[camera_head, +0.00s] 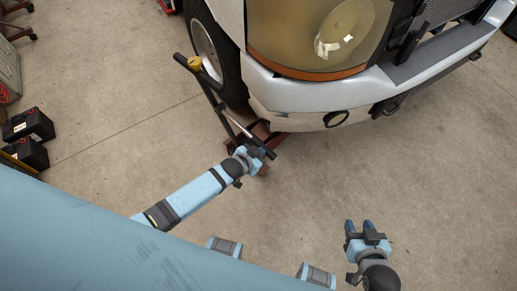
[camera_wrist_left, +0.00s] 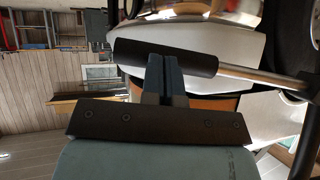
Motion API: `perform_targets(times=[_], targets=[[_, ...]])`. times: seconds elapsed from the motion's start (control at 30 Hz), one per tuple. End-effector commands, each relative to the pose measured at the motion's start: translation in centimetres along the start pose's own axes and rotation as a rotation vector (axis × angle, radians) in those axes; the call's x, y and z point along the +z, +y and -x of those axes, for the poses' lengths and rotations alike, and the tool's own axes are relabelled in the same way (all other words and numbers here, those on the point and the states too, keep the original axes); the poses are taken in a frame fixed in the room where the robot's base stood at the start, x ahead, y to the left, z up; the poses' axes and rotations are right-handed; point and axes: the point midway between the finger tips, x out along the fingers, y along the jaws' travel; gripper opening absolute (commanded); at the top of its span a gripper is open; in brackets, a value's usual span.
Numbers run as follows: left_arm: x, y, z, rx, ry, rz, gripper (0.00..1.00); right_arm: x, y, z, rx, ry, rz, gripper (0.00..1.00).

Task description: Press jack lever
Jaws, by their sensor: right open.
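The jack lever is a silver rod (camera_head: 238,127) with a black grip at its end, close to the floor jack (camera_head: 262,132) by the truck's front bumper. In the left wrist view the black grip (camera_wrist_left: 190,60) lies crosswise at my fingertips, with the rod running right. My left gripper (camera_head: 262,153) is at the grip; its fingers (camera_wrist_left: 163,75) look shut together, not around the grip. Whether they touch it is unclear. My right gripper (camera_head: 360,225) is open and empty over bare floor at the lower right.
The truck's bumper (camera_head: 300,100) and headlight (camera_head: 335,35) fill the upper right. A dark jack handle with a yellow knob (camera_head: 194,62) rises beside the front wheel (camera_head: 207,45). Black batteries (camera_head: 28,125) stand at the far left. The floor (camera_head: 120,110) between is clear.

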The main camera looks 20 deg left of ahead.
Motion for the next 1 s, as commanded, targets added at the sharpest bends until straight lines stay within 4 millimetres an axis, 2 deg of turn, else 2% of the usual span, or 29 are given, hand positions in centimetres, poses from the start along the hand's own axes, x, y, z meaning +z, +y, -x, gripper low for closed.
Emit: perform_targets(times=[0.03,0.1,0.3,0.5,0.67,1.0], targets=[[-1.6,-0.2,1.0,0.0,0.0,0.0,0.0,-1.5,0.0,1.1,0.001,0.004,0.006,0.43],[-0.8,0.1,2.4,0.001,0.0,0.0,0.0,-0.7,0.0,0.9,0.0,0.006,0.011,0.43],[-0.9,0.5,6.9,0.001,0.003,0.0,0.0,0.1,0.0,1.0,-0.001,-0.013,0.014,0.43],[-1.0,0.8,9.6,0.0,0.005,-0.001,0.0,-0.4,0.0,0.9,-0.002,-0.009,0.014,0.43],[-1.0,0.8,10.4,0.0,0.005,0.0,0.0,-0.7,0.0,1.0,-0.002,-0.004,0.014,0.43],[-1.1,0.8,10.4,0.0,0.006,0.0,0.0,-1.0,0.0,1.1,-0.002,0.001,0.014,0.43]])
